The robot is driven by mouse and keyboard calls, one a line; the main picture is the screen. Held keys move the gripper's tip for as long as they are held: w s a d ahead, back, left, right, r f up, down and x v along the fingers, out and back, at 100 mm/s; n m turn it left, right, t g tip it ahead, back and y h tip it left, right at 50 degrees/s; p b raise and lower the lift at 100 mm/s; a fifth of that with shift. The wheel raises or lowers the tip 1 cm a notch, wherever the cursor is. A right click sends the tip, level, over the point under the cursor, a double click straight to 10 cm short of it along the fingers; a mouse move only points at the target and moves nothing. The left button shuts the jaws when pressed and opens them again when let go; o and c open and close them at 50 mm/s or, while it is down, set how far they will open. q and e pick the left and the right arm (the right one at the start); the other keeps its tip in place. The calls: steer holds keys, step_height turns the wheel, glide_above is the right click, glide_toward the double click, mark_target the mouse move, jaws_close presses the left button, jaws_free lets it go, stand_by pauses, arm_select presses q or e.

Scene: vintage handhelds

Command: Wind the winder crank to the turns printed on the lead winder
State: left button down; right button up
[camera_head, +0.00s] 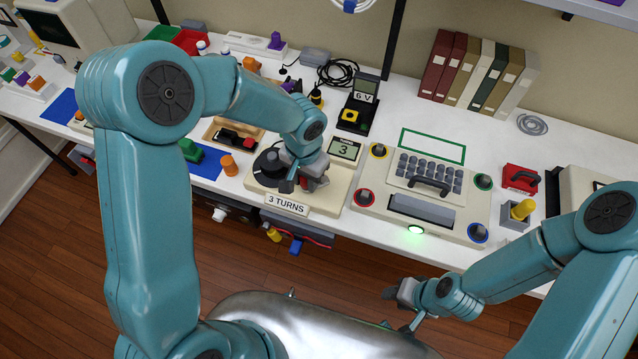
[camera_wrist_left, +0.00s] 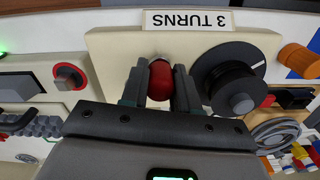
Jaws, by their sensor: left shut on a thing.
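The lead winder (camera_head: 337,193) is a cream base with a printed "3 TURNS" label (camera_head: 287,204) on its front edge; the label shows upside down in the left wrist view (camera_wrist_left: 188,20). Its counter (camera_head: 344,150) behind reads 3. A black spool (camera_wrist_left: 232,82) stands beside the crank. My left gripper (camera_head: 300,183) is over the winder, its fingers (camera_wrist_left: 160,88) shut on the red knob of the winder crank (camera_wrist_left: 160,80). The crank arm is mostly hidden. My right gripper (camera_head: 398,310) is open and empty, in front of the table.
A keyboard unit (camera_head: 435,205) with coloured corner knobs and a lit green lamp (camera_head: 415,230) stands right of the winder. An orange cylinder (camera_head: 229,165) and a blue mat (camera_head: 208,160) lie left. A 6 V box (camera_head: 358,110) stands behind. Binders (camera_head: 480,75) line the back.

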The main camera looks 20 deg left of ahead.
arm_select(q)
steer(key=shift+d, duration=0.1)
steer(key=shift+s+d+b, duration=0.5)
steer(key=shift+d+b, duration=0.1)
steer(key=shift+d, duration=0.25)
steer(key=shift+s+d, duration=0.1)
steer(key=shift+d, duration=0.2)
steer(key=shift+a, duration=0.15)
